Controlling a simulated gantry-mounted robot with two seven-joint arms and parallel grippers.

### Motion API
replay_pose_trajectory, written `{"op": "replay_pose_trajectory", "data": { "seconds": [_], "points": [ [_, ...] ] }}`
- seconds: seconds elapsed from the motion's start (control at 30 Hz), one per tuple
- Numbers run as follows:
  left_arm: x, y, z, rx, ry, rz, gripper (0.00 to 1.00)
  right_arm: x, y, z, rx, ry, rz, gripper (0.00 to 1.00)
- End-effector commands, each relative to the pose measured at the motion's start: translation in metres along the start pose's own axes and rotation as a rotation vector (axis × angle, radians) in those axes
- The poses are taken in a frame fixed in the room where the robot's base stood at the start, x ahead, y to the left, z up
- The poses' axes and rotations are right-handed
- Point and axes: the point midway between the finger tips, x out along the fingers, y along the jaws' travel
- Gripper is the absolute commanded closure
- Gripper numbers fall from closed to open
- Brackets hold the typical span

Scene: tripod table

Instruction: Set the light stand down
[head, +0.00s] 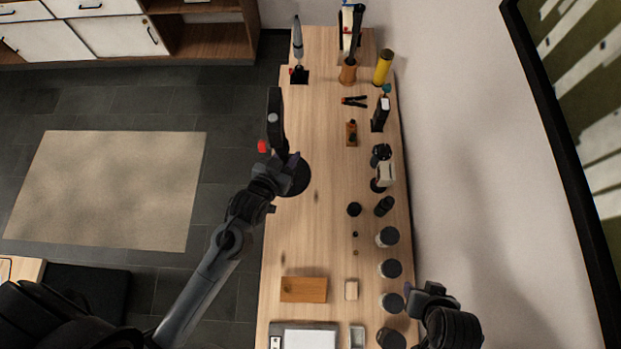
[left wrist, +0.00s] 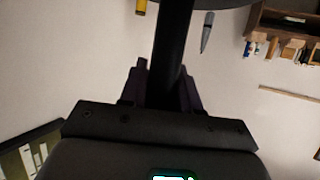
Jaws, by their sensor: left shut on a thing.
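The light stand is black, with a long head (head: 274,118), a red knob (head: 262,146) and a round dark base (head: 298,178). It is near the left edge of the wooden table (head: 330,215). My left gripper (head: 284,166) is shut on its pole, which runs between the fingers in the left wrist view (left wrist: 174,45). The gripper hides part of the stand in the head view. I cannot tell whether the base touches the table. My right gripper (head: 416,292) is at the lower right, apart from the stand; its finger opening is unclear.
Several dark round items, including a cylinder (head: 388,236), line the table's right side. A wooden block (head: 304,289) lies near the front. Pliers (head: 355,101), a yellow cylinder (head: 383,67) and a grey pointed tool (head: 298,40) are farther back. The table's middle is mostly clear.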

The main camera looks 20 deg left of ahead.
Motion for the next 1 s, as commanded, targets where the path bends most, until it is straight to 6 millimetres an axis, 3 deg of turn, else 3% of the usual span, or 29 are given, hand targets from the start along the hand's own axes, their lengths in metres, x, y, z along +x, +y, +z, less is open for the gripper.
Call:
{"op": "replay_pose_trajectory", "data": {
  "seconds": [0.03, 0.5, 0.73, 1.0],
  "points": [
    [0.011, -0.002, 0.020, 0.003, 0.005, 0.002, 1.00, 0.022, -0.001, 0.007, 0.000, 0.000, 0.000, 0.57],
    [0.076, -0.015, 0.125, 0.017, 0.006, 0.036, 1.00, 0.132, -0.001, 0.046, -0.009, -0.008, 0.009, 0.57],
    [0.098, -0.021, 0.154, 0.017, 0.006, 0.041, 1.00, 0.169, -0.001, 0.058, -0.011, -0.008, 0.010, 0.57],
    [0.109, -0.024, 0.165, 0.017, 0.007, 0.042, 1.00, 0.189, -0.003, 0.064, -0.007, -0.007, 0.007, 0.57]
  ]
}}
